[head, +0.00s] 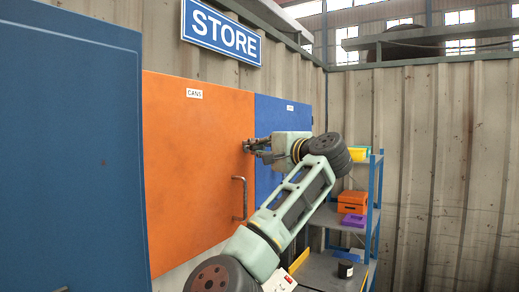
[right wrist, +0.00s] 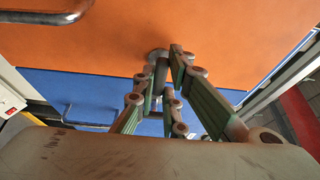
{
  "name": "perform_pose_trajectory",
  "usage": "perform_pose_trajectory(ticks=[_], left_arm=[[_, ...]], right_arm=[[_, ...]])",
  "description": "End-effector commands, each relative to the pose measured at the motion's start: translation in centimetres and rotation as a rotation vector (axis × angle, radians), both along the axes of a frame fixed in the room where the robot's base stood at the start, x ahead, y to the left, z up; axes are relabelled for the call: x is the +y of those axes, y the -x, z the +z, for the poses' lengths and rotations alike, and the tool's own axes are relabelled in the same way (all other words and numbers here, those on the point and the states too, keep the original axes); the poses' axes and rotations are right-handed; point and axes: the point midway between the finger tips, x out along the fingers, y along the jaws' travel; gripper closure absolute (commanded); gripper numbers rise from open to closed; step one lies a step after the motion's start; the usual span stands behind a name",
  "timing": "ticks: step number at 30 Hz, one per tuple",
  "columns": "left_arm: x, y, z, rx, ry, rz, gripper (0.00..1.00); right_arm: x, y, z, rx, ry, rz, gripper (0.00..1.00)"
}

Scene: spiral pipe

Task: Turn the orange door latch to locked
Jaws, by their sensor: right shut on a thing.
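The orange door (head: 195,160) is labelled CANS and sits flat in line with the blue door to its right. My right gripper (head: 252,146) is at the door's right edge, above the door's handle. In the right wrist view its fingers (right wrist: 160,88) are closed around the latch (right wrist: 158,58), a small grey piece with a round base on the orange door. The fingers hide part of the latch, and its exact angle is hard to tell. My left gripper is not in view.
A bar handle (head: 240,198) stands out from the orange door below my gripper. The blue door (head: 268,115) is just right of it. A large blue panel (head: 70,150) fills the left. A shelf rack (head: 372,200) with coloured boxes stands behind my right arm.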

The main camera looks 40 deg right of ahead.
Motion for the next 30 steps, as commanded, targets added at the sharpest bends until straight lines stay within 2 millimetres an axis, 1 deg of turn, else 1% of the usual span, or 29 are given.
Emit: perform_pose_trajectory(ticks=[5, 11, 21, 30], left_arm=[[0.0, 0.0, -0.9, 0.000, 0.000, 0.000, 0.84], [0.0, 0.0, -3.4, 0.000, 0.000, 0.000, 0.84], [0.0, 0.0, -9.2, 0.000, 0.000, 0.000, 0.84], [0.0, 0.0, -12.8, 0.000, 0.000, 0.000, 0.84]], right_arm=[[0.0, 0.0, -0.5, -0.005, 0.026, 0.000, 1.00], [-0.1, 0.0, -1.0, -0.032, 0.119, -0.001, 1.00], [-0.2, 0.0, -1.4, -0.112, 0.405, -0.002, 1.00], [-0.3, -0.1, -1.3, -0.189, 0.679, 0.000, 1.00]])
